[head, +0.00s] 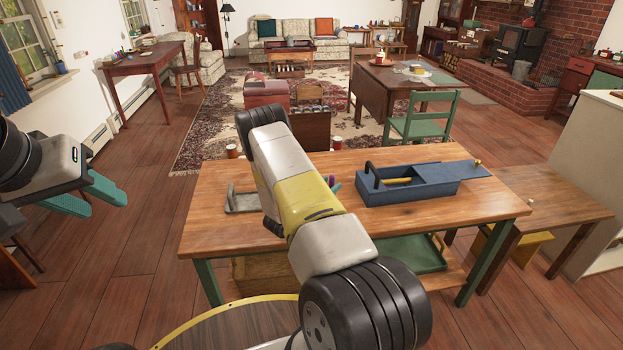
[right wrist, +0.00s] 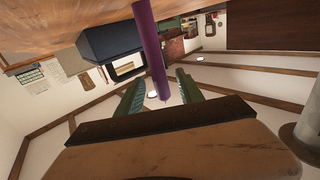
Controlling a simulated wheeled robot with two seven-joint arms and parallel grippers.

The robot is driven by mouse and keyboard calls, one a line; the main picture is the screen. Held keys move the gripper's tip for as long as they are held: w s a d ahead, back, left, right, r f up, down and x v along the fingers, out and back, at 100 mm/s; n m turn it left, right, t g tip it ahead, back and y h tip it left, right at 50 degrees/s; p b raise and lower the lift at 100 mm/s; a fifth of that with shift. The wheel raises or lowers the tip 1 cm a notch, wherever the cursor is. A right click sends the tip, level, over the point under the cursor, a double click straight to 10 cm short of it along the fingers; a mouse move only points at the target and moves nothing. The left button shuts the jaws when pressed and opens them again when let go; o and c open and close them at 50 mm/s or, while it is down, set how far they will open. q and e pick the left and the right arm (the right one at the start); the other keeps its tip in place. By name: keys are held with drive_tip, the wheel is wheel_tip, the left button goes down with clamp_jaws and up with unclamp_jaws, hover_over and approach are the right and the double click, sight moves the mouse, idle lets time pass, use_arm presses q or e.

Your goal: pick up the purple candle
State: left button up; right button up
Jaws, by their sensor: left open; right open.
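The purple candle (right wrist: 150,40) is a slim rod in the right wrist view. It runs down from the wooden surface at the top, and its end lies between the two green fingers of my right gripper (right wrist: 160,80). The fingers are apart, with a gap visible on each side of the candle. My left gripper (head: 97,195) is open and empty at the left, over the floor, away from the workbench.
A lower wooden table (head: 560,200) stands to the right.

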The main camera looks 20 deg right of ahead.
drive_tip(key=shift+x, duration=0.95)
clamp_jaws()
